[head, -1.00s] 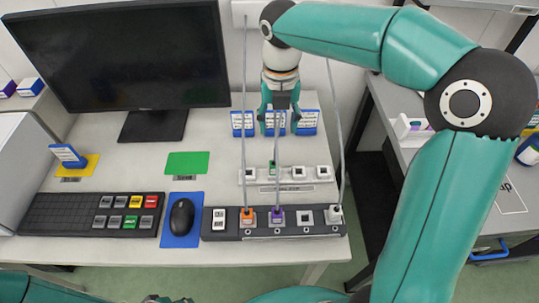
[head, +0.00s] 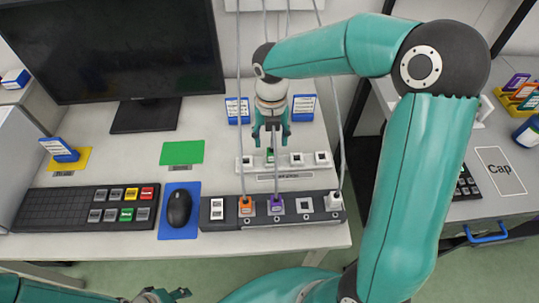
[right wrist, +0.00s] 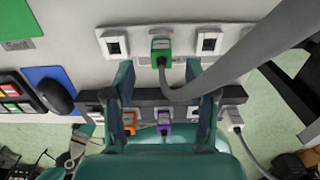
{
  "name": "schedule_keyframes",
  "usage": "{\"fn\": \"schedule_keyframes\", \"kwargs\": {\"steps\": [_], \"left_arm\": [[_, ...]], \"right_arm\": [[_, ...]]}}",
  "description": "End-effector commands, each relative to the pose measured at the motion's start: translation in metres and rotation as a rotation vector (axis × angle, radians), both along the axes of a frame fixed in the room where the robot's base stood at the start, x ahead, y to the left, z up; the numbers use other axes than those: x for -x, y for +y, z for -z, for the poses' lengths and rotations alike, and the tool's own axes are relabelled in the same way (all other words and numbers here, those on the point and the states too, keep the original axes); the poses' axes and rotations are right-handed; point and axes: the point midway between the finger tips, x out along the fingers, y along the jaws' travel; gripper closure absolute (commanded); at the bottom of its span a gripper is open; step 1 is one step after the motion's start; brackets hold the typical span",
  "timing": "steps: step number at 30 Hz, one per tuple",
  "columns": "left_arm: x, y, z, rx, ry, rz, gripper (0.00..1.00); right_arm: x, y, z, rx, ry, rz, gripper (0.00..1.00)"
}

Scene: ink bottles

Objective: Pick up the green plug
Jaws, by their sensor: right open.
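The green plug (head: 270,156) sits in the white socket strip (head: 246,164) at the back of the desk, partly hidden by my right gripper in the head view. In the right wrist view the green plug (right wrist: 161,46) shows clearly, with a grey cable curving off to the right. My right gripper (head: 271,138) is open just above the plug. In the right wrist view its fingertips (right wrist: 159,70) stand apart on either side of the plug's line, not touching it. Part of my left gripper (head: 165,295) shows at the bottom edge; its jaw state is unclear.
A dark strip (head: 322,212) in front holds an orange plug (head: 245,206), a purple plug (head: 275,205) and a white plug (head: 334,201). Cables hang from above around the gripper. Blue-white holders (head: 303,108) stand behind. A green mat (head: 182,153) and mouse (head: 179,207) lie left.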

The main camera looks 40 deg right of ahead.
Motion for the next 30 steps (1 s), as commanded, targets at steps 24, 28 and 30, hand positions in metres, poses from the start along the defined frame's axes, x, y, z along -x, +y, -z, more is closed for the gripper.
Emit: {"fn": "schedule_keyframes", "kwargs": {"steps": [24, 28, 30], "left_arm": [[0.000, 0.000, 0.000, 0.000, 0.000, 0.000, 0.60], [0.000, 0.000, 0.000, 0.000, 0.000, 0.000, 0.60], [0.000, 0.000, 0.000, 0.000, 0.000, 0.000, 0.60]], "right_arm": [[0.004, 0.001, 0.052, 0.000, 0.000, 0.001, 0.60], [0.004, 0.001, 0.052, 0.000, 0.000, 0.001, 0.82], [0.004, 0.001, 0.052, 0.000, 0.000, 0.001, 0.94]]}}
